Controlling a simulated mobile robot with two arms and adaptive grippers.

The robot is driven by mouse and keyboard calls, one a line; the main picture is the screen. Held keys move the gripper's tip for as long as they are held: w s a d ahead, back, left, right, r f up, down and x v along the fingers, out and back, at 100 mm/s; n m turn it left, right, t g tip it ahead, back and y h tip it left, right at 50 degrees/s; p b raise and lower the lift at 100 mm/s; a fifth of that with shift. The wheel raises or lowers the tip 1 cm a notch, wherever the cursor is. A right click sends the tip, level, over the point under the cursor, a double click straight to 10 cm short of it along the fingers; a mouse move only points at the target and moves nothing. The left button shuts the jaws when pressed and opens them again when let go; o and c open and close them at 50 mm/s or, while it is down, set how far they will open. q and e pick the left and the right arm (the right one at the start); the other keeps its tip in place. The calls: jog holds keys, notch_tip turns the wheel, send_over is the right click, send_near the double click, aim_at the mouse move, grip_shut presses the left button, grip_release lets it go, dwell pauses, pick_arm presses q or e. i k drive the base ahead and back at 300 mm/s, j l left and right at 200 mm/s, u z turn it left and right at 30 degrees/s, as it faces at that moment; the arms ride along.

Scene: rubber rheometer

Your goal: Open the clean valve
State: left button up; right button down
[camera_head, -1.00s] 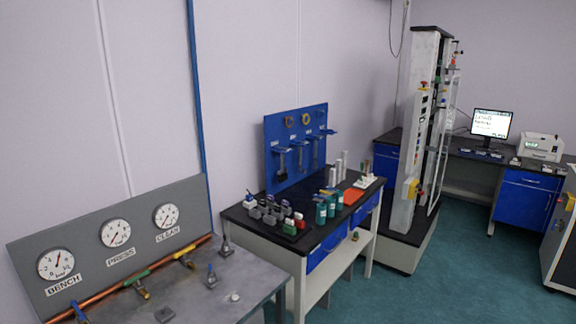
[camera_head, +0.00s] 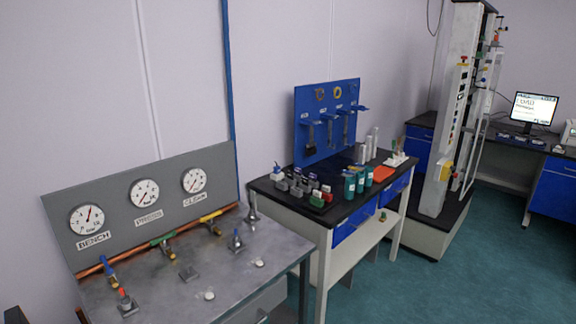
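The clean valve is the one with the yellow handle (camera_head: 210,217), on the copper pipe (camera_head: 180,235) below the gauge labelled CLEAN (camera_head: 194,180). Its handle lies roughly along the pipe as seen from here; I cannot tell from this alone whether it is open. The green-handled press valve (camera_head: 162,240) sits left of it under the PRESS gauge (camera_head: 145,193). The blue-handled bench valve (camera_head: 108,269) is further left under the BENCH gauge (camera_head: 86,219). Neither of my grippers shows clearly in the head view.
The grey metal bench (camera_head: 225,270) carries small fittings, including a blue-topped one (camera_head: 236,240) and a red-topped one (camera_head: 125,300). A black-topped table (camera_head: 345,210) with bottles stands to the right. Teal floor (camera_head: 430,285) is open at the lower right.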

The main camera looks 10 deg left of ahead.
aim_at(210, 217)
jog(key=i+l+u, duration=0.15)
jog(key=l, duration=0.2)
jog(key=i+l+u, duration=0.1)
jog(key=i+l, duration=0.15)
jog(key=i+l+u, duration=0.15)
jog(key=l, duration=0.3)
jog(key=i+l+u, duration=0.1)
jog(key=i+l, duration=0.15)
jog(key=l, duration=0.15)
jog(key=i+l+u, duration=0.15)
jog(key=l, duration=0.25)
